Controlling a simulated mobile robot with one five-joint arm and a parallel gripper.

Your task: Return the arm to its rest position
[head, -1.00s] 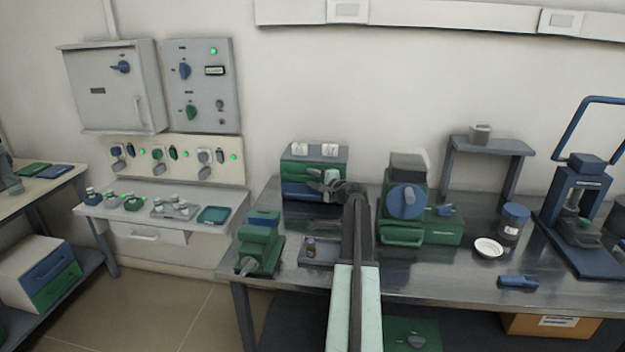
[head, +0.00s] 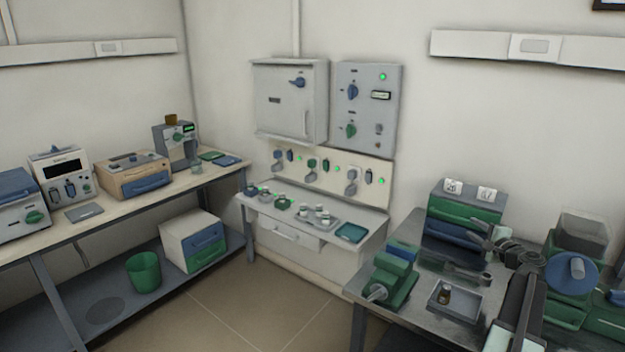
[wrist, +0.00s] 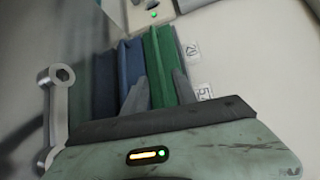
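My arm (head: 517,300) reaches over the metal bench at the right of the head view. My gripper (head: 480,233) is in front of a drawer unit (head: 462,212) with blue and green drawers. In the wrist view the two fingers of my gripper (wrist: 160,78) stand apart with nothing between them. The drawer unit (wrist: 162,55) shows sideways beyond them; I cannot tell how far off it is. A grey spanner-like piece (wrist: 57,120) shows at the left of the wrist view, beside the gripper body.
A tray (head: 470,303) with a small brown bottle, a green vise-like device (head: 393,278) and a green machine with a blue disc (head: 570,272) stand close around the arm. A wall panel (head: 368,105) and a side shelf (head: 300,235) are further left. The floor (head: 255,310) is clear.

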